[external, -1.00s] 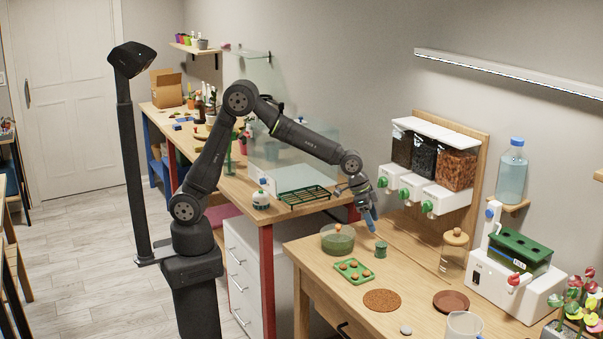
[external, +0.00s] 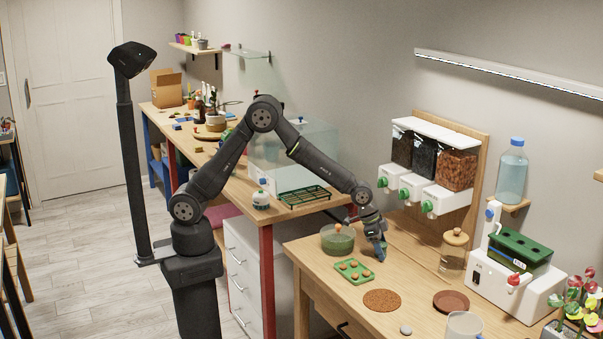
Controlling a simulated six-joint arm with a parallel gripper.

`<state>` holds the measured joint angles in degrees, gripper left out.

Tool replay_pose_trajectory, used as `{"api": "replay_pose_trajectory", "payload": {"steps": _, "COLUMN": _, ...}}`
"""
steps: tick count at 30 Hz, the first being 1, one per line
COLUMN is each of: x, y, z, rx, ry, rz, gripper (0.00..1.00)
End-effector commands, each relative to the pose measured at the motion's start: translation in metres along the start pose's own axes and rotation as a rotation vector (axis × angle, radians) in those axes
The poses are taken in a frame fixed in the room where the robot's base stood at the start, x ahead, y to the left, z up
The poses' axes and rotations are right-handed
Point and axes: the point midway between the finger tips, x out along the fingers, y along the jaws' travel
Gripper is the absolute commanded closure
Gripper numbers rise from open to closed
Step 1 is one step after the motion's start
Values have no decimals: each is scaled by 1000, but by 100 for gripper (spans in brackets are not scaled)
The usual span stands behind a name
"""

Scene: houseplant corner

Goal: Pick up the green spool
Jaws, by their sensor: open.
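The green spool stood upright at this spot in the earlier picture. Now my gripper covers that spot and the spool is hidden or almost hidden behind the fingers. I cannot tell whether the fingers are around it or touching it.
A glass bowl with green contents (external: 337,241) stands close left of my gripper. A cork mat (external: 381,310), a brown saucer (external: 435,305) and a lidded jar (external: 453,265) are nearby.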

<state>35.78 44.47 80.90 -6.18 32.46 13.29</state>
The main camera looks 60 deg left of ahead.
Motion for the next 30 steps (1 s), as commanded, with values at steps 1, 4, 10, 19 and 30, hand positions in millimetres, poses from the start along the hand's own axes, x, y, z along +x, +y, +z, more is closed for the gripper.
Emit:
{"api": "replay_pose_trajectory", "payload": {"steps": 1, "x": 0, "y": 0, "z": 0, "rx": 0, "ry": 0, "rz": 0, "gripper": 36}}
{"api": "replay_pose_trajectory", "payload": {"steps": 4, "x": 0, "y": 0, "z": 0, "rx": 0, "ry": 0, "rz": 0, "gripper": 42}}
{"api": "replay_pose_trajectory", "payload": {"steps": 10, "x": 0, "y": 0, "z": 0, "rx": 0, "ry": 0, "rz": 0, "gripper": 81}}
{"api": "replay_pose_trajectory", "payload": {"steps": 19, "x": -2, "y": 0, "z": -1, "rx": 0, "ry": 0, "rz": 0, "gripper": 84}}
{"api": "replay_pose_trajectory", "payload": {"steps": 30, "x": -44, "y": 4, "z": -17, "rx": 1, "ry": 3, "rz": 1, "gripper": 84}}
